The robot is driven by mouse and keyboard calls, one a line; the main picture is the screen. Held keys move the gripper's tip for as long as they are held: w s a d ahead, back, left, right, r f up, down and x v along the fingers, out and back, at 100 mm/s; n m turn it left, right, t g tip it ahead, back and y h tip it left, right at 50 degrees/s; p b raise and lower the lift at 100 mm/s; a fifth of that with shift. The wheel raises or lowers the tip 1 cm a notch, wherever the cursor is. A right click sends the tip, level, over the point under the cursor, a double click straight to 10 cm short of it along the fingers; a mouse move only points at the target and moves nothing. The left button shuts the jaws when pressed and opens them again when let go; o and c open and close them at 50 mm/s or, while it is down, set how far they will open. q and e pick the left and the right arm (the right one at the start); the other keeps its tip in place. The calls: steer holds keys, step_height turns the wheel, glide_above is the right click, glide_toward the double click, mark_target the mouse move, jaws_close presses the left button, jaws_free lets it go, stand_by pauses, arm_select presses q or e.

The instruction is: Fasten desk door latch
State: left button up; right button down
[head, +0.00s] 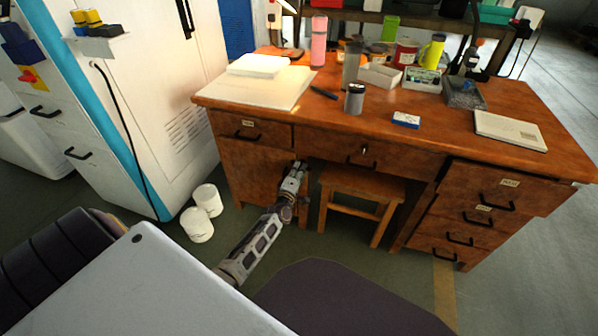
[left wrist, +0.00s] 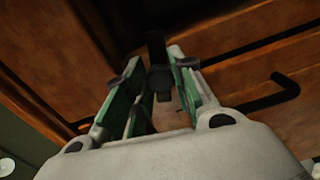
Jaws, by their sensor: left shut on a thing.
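The wooden desk (head: 420,130) has a closed-looking door (head: 250,178) low on its left side, under a drawer. My left gripper (head: 296,172) is at the right edge of this door, beside the leg opening. In the left wrist view my left gripper (left wrist: 158,88) has its green-lined fingers on either side of a small dark latch piece (left wrist: 160,80), and it is shut on it. The latch is hidden by the gripper in the head view. A black bar handle (left wrist: 285,90) shows to the right of the fingers. My right gripper is not in view.
A wooden stool (head: 362,185) stands in the leg opening, right of my left gripper. Two white cylinders (head: 203,212) lie on the floor by the white cabinet (head: 160,80). Cups, boxes and papers cover the desktop.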

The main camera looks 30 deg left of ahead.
arm_select(q)
steer(key=shift+n, duration=1.5)
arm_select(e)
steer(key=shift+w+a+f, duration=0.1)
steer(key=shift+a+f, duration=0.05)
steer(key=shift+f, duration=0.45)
arm_select(q)
steer(key=o, duration=1.1)
steer(key=shift+c, duration=0.2)
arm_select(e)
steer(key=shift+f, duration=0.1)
arm_select(q)
steer(key=shift+s, duration=0.15)
steer(key=v, duration=1.1)
steer(key=shift+s, duration=0.3)
